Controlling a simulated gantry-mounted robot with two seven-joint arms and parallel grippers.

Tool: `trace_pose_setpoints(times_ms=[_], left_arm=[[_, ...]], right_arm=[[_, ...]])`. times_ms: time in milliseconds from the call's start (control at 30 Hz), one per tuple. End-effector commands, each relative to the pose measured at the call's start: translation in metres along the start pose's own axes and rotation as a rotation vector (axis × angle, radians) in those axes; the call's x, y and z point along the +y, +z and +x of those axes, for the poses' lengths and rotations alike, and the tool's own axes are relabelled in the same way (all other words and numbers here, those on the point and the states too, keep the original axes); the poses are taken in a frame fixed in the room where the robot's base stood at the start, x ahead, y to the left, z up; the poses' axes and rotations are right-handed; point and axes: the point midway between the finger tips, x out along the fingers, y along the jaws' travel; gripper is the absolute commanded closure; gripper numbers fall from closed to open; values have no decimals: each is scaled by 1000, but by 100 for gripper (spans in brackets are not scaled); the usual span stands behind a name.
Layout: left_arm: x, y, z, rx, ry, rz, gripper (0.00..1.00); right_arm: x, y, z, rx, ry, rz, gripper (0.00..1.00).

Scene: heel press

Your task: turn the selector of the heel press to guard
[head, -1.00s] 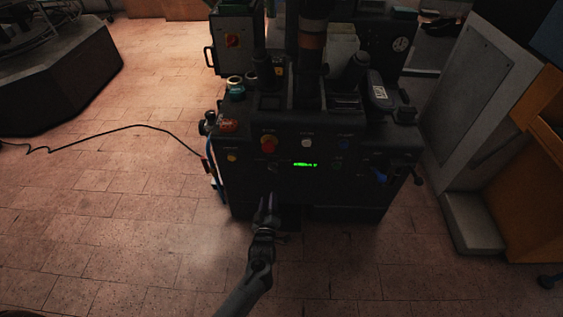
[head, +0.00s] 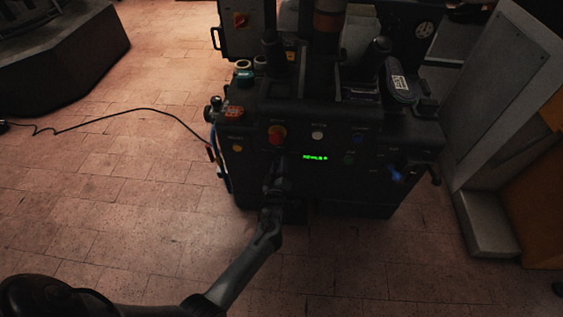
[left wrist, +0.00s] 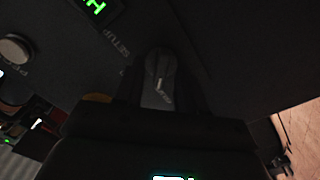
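The heel press (head: 330,185) is a dark machine with a front control panel. My left gripper (head: 277,168) is at this panel, left of and below the lit green display (head: 315,157). The left wrist view shows a grey selector knob (left wrist: 160,75) with a white mark, between the dark fingers of my left gripper (left wrist: 160,98). Whether the fingers touch the knob is too dark to tell. A label reading SETUP (left wrist: 116,42) is at the knob's upper left; other position labels are hidden or unreadable. My right gripper is not in view.
A black cable (head: 110,115) crosses the tiled floor at the left. A grey cabinet (head: 500,100) stands at the right. Floor in front is clear.

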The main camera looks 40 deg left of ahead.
Motion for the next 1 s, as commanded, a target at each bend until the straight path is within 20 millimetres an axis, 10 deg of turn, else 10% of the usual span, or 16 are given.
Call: trace_pose_setpoints(times_ms=[333, 600, 1000], left_arm=[[0, 0, 2, 0, -1, 0, 61], [0, 0, 2, 0, -1, 0, 100], [0, -1, 2, 0, -1, 36, 100]], right_arm=[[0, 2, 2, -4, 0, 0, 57], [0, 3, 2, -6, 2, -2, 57], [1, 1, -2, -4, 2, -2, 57]])
